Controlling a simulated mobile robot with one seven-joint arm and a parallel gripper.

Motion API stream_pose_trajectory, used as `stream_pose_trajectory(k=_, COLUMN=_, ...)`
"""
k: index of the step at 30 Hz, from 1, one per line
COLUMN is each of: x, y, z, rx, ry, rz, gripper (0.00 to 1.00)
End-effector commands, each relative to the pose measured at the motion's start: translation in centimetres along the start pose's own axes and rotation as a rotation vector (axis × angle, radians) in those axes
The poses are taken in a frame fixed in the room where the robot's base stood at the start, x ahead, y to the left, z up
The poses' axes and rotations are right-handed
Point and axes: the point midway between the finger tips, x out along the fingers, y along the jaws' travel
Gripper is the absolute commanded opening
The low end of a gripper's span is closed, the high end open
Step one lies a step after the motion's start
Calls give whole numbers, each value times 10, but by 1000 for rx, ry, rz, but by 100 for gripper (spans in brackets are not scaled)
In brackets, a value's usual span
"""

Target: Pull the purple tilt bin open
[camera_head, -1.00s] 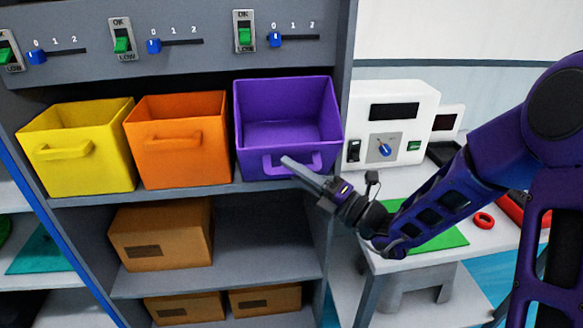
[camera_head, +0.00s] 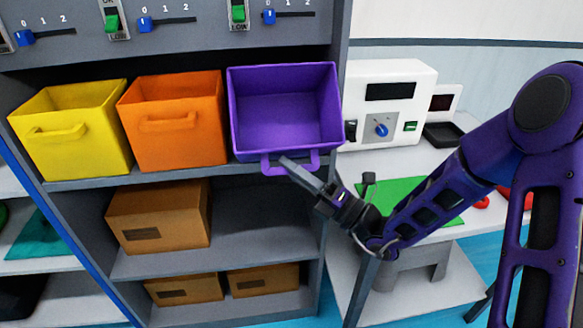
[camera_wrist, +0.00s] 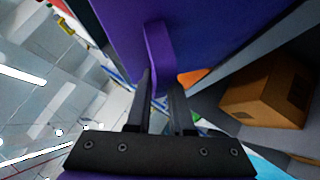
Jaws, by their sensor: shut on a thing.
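The purple tilt bin (camera_head: 287,115) sits on the shelf at the right end of a row of bins. It is tilted forward, and its empty inside shows in the head view. Its handle (camera_head: 270,167) is at the lower front. My gripper (camera_head: 287,162) is at this handle, coming from the lower right. In the wrist view the bin's front (camera_wrist: 205,25) fills the top, and the purple handle (camera_wrist: 157,50) runs down between the two fingers of my gripper (camera_wrist: 163,95). The gripper is shut on the handle. The fingertips' exact contact is partly hidden.
A yellow bin (camera_head: 70,140) and an orange bin (camera_head: 178,140) stand left of the purple bin. Cardboard boxes (camera_head: 160,218) are on the shelves below. A white device (camera_head: 388,95) stands on the table at the right, beside the shelf edge. Space in front of the shelf is clear.

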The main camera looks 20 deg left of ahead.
Motion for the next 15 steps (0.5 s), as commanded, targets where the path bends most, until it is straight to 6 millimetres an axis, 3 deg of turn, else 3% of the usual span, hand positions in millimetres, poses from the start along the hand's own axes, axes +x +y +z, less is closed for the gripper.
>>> stream_pose_trajectory(k=1, x=0, y=0, z=0, rx=1, ry=0, rz=-2, gripper=0)
stream_pose_trajectory(k=2, x=0, y=0, z=0, rx=1, ry=0, rz=-2, gripper=23)
stream_pose_trajectory(k=6, x=0, y=0, z=0, rx=1, ry=0, rz=-1, gripper=49)
stream_pose_trajectory(k=15, x=-2, y=0, z=0, rx=0, ry=0, rz=-1, gripper=50)
